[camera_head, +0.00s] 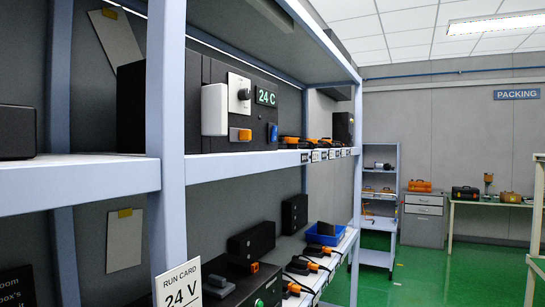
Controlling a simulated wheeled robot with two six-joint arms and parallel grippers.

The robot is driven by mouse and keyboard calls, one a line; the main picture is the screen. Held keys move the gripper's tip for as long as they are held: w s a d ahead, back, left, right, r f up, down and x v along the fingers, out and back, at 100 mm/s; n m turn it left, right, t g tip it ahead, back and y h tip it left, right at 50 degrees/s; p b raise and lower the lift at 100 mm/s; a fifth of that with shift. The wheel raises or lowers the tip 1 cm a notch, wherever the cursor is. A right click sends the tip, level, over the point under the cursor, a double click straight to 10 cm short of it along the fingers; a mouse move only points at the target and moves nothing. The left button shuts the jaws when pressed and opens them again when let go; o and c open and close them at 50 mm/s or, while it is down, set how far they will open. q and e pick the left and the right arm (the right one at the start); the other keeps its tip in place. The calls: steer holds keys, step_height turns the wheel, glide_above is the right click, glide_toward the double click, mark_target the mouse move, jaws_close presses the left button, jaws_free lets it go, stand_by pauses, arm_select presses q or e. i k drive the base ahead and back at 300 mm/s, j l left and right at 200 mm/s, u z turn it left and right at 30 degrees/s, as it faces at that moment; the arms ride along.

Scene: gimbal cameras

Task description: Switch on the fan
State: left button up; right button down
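I cannot pick out a fan for certain. A dark panel on the upper shelf carries a white plate with a black round knob (243,93) and a green-lettered "24 C" display (266,97). A white box (214,110) sits at the panel's left, with an orange switch-like part (240,135) to its right and a small blue part (272,132) further right. A "RUN CARD 24 V" sign (181,287) stands at the bottom, its lower part cut off. Neither of my grippers is in view.
The blue-grey rack's upright (166,120) stands close in front. Orange-and-black devices (290,141) line the upper shelf; more devices and a blue bin (322,236) are on the lower one. Green floor (425,275) is open at right, before a far bench (500,205).

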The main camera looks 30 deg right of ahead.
mark_target(275, 128)
steer(key=z, duration=1)
